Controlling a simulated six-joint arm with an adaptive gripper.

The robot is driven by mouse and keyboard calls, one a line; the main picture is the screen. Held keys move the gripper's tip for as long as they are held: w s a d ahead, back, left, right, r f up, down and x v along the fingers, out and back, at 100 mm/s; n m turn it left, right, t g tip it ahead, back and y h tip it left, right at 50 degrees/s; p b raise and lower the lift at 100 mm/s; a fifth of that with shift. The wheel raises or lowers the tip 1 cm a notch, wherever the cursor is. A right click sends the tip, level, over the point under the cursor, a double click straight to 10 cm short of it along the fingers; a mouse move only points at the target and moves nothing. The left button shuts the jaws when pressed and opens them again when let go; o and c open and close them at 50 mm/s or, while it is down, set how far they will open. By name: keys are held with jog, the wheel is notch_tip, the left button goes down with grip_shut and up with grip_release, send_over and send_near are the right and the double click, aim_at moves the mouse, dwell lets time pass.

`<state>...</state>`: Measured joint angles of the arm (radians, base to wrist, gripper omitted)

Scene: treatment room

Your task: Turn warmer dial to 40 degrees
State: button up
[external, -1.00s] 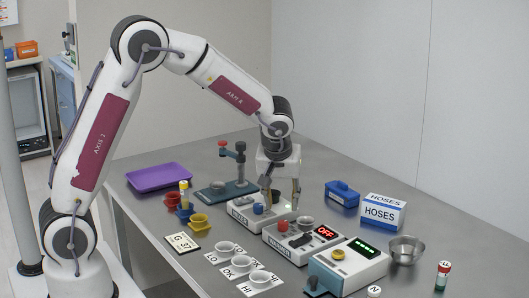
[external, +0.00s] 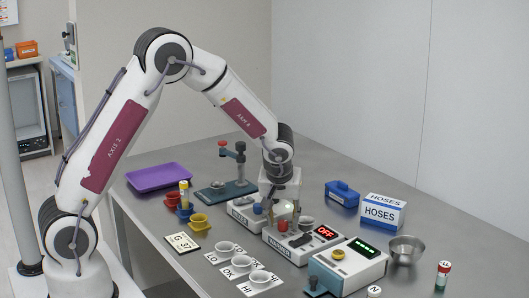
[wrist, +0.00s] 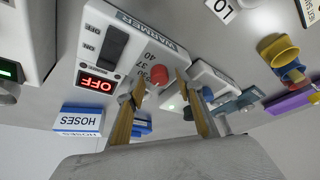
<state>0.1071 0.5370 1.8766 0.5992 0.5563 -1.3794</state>
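The warmer (external: 275,241) is a white box with a red dial (external: 283,226), a dark rocker switch and a lit display reading OFF (external: 326,232). In the wrist view the red dial (wrist: 159,74) sits beside printed numbers including 37 and 40. Which number it points to is too small to tell. My gripper (external: 284,212) is over the dial end of the warmer, fingers pointing down. In the wrist view my gripper (wrist: 160,84) is open, with its fingertips spread on either side of the dial. I cannot tell whether they touch it.
A white device with a green display (external: 364,247) stands right of the warmer, and another white device (external: 240,207) stands behind it to the left. White cups (external: 239,264) on cards lie in front. A HOSES box (external: 380,212) and metal bowl (external: 407,250) are to the right.

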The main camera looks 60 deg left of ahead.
jog(key=shift+f, duration=0.15)
grip_shut()
